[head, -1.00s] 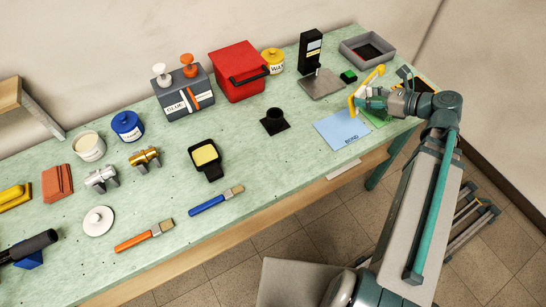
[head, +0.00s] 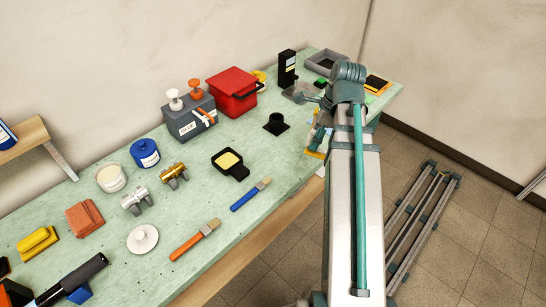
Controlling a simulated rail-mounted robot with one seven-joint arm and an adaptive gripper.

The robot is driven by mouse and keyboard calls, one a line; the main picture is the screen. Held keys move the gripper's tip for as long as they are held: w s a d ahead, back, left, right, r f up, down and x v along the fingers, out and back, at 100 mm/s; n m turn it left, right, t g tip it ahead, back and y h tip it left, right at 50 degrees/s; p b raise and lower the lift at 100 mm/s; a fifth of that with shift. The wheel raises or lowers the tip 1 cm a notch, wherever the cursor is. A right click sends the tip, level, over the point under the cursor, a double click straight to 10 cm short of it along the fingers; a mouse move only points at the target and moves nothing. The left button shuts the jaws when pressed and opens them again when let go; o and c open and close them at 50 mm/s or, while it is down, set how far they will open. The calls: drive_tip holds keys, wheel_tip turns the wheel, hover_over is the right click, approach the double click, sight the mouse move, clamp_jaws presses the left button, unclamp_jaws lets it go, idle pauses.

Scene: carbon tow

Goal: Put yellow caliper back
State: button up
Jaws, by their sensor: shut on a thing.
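My gripper (head: 324,118) is at the front edge of the bench, right of the black cup, mostly hidden behind my own arm. It is shut on the yellow caliper (head: 316,153), of which only a small yellow-orange part shows low beside the arm. The rest of the caliper is hidden, and I cannot tell whether it touches the bench.
The black cup (head: 276,124), red toolbox (head: 232,92) and black stand (head: 287,68) are behind and left of the gripper. A grey tray (head: 322,64) is at the far end. Brushes, pots and clamps fill the left. A folded frame (head: 425,215) lies on the floor.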

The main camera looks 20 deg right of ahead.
drive_tip(key=shift+s+a+m+h, duration=0.1)
drive_tip(key=shift+s+m+h, duration=0.3)
drive_tip(key=shift+s, duration=0.4)
drive_tip(key=shift+s+g+h, duration=0.25)
drive_tip(key=shift+g+h, duration=0.05)
drive_tip(key=shift+g, duration=0.1)
drive_tip(key=d, duration=0.1)
drive_tip(key=p, duration=0.5)
hover_over(286, 155)
drive_tip(key=shift+m+g+h, duration=0.4)
wheel_tip(286, 155, down, 10)
drive_tip(key=shift+w+d, duration=0.1)
drive_tip(key=shift+w, duration=0.05)
drive_tip(key=shift+f+p, duration=0.6)
drive_tip(key=shift+f, duration=1)
drive_tip(key=o, duration=1.2)
drive_tip(key=shift+f, duration=0.1)
